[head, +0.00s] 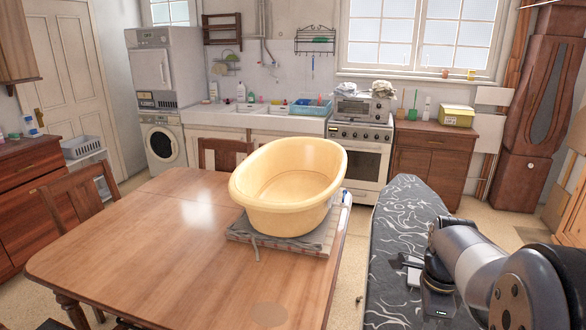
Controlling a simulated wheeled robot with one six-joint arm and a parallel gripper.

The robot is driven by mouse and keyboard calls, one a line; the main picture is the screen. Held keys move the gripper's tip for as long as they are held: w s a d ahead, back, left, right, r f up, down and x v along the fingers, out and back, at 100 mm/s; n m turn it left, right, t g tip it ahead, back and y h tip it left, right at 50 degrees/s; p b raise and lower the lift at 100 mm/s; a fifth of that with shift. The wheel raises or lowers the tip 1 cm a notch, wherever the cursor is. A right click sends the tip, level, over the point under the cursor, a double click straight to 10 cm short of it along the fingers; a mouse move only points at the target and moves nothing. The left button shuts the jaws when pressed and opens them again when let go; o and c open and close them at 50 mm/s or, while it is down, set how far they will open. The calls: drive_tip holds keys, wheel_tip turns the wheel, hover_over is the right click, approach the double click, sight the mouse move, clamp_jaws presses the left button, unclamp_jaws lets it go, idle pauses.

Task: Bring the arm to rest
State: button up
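My arm reaches in from the lower right of the head view. My gripper (402,268) points left, over the dark patterned ironing board (395,215). It is apart from the wooden table and the yellow tub. I see nothing held in it, but the fingers are small and seen at an angle, so their gap is unclear. My arm hides part of the board's right side.
A wooden table (130,235) fills the lower left. A yellow tub (290,215) sits on a folded grey cloth (262,246) near its right edge. A stove (358,160) and a brown cabinet (432,160) stand behind. Floor shows right of the board.

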wheel_tip(320, 180, up, 6)
drive_tip(key=f, duration=0.1)
wheel_tip(320, 180, down, 10)
drive_tip(key=shift+s+f, duration=0.1)
drive_tip(key=shift+f, duration=0.3)
drive_tip(key=n, duration=1)
drive_tip(key=shift+p, duration=0.3)
